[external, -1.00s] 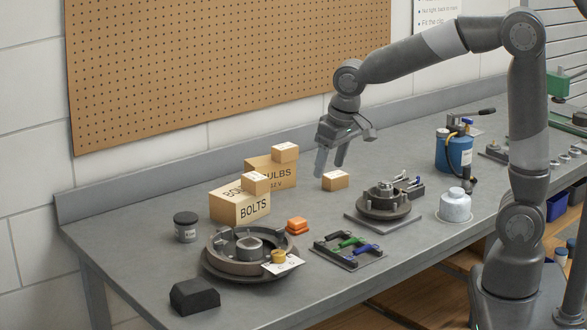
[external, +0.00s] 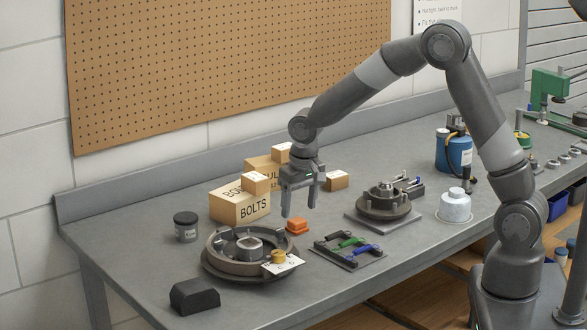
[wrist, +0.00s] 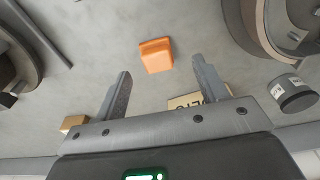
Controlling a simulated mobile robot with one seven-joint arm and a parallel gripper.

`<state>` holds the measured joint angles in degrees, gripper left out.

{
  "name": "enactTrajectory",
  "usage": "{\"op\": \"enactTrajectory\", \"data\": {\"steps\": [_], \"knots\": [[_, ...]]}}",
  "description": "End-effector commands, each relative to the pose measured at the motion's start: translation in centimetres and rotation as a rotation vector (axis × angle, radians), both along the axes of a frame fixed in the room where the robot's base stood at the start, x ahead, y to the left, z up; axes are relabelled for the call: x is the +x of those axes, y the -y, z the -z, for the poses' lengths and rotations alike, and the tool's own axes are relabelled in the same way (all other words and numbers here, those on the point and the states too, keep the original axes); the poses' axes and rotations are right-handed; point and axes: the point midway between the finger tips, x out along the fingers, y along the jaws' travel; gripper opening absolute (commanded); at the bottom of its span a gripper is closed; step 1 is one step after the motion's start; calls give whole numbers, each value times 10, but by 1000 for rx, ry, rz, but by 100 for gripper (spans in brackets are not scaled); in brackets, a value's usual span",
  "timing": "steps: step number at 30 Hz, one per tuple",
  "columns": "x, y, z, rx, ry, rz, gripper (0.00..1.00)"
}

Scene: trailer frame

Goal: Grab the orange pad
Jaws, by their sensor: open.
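The orange pad (external: 298,225) is a small block lying on the grey workbench, between the round fixture and the tray of clamps. It also shows in the wrist view (wrist: 156,55), at the upper middle, just beyond the fingertips and between their lines. My gripper (external: 298,210) is open and empty, pointing down above the pad. In the wrist view my two fingers (wrist: 160,72) are spread wide, with nothing between them. The pad looks apart from both fingers.
Cardboard boxes (external: 240,207) stand behind and left of the pad. A round fixture (external: 218,265) is close on its left, and a tray with green and blue clamps (external: 347,260) on its right. A dark jar (external: 186,226) and a turntable (external: 383,203) stand farther off.

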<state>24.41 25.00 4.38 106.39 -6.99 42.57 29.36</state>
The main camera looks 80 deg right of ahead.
Motion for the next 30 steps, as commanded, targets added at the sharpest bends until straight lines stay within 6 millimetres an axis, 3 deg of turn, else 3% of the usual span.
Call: {"op": "enactTrajectory", "data": {"steps": [5, 13, 20, 30], "knots": [[1, 4, 11, 1, -2, 0, 66], [5, 13, 48, 1, -2, -1, 66], [6, 14, 52, 0, 0, 0, 66], [6, 13, 52, 0, 0, 0, 40]]}}
